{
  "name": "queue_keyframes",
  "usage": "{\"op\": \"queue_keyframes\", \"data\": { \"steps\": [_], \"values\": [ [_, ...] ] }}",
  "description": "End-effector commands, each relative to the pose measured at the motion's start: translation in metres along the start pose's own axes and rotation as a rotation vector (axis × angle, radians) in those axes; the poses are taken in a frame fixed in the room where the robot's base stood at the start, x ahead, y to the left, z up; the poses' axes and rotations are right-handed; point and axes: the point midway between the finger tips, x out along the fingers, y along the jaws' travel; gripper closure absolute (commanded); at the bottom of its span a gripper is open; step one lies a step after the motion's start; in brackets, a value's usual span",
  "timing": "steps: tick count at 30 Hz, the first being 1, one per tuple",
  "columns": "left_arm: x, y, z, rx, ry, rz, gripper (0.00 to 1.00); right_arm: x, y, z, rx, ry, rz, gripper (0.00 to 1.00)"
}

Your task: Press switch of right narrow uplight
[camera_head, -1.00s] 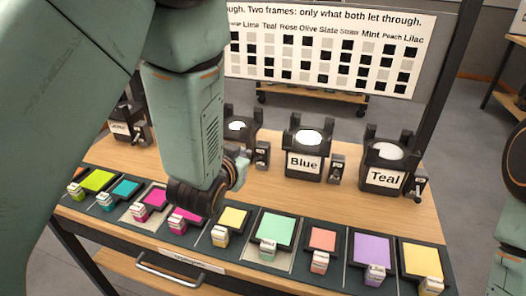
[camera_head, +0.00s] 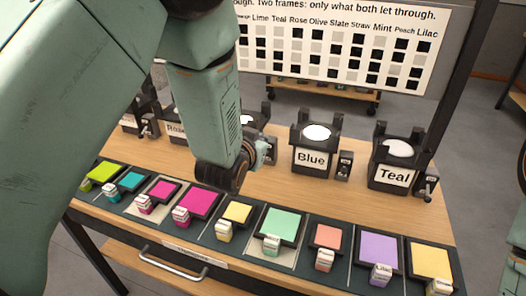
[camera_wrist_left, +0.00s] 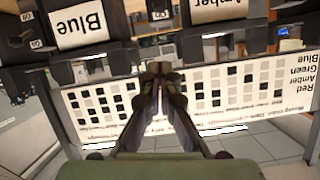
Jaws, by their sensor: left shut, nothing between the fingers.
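A row of dark uplights with glowing white tops stands on the wooden table in the head view. The ones labelled Blue (camera_head: 309,158) and Teal (camera_head: 394,176) are in full view at the right. Small switch boxes stand beside them: one right of Blue (camera_head: 343,166), one right of Teal (camera_head: 426,184). I cannot tell which uplight is narrow. Another uplight (camera_head: 247,119) left of Blue is mostly hidden by my left arm. My left gripper (camera_head: 263,153) is near that uplight, above the table. In the left wrist view its fingers (camera_wrist_left: 160,70) are shut and empty. My right gripper is out of view.
Coloured swatches with small labelled blocks, such as the mint swatch (camera_head: 281,224), line the front edge. A chart board (camera_head: 345,45) stands behind. A drawer handle (camera_head: 172,262) is at the front. Bare wood (camera_head: 330,200) lies between swatches and uplights.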

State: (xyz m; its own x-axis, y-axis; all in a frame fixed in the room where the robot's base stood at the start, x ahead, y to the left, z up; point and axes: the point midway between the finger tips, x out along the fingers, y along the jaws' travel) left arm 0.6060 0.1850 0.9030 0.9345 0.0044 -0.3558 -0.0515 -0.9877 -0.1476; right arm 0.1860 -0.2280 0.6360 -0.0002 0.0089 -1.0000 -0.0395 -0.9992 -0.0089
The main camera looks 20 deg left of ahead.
Motion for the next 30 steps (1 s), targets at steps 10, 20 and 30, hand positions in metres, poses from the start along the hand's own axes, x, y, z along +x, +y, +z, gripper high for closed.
{"op": "queue_keyframes", "data": {
  "steps": [10,20,30],
  "values": [
    [0.051,0.001,0.013,-0.001,-0.005,0.0,1.0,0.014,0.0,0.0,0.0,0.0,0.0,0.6],
    [0.057,0.001,0.038,0.0,0.0,0.0,1.0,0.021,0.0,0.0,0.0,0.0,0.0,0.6],
    [0.057,0.001,0.039,0.0,0.0,0.0,1.0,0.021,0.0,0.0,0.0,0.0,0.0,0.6]
  ]
}}
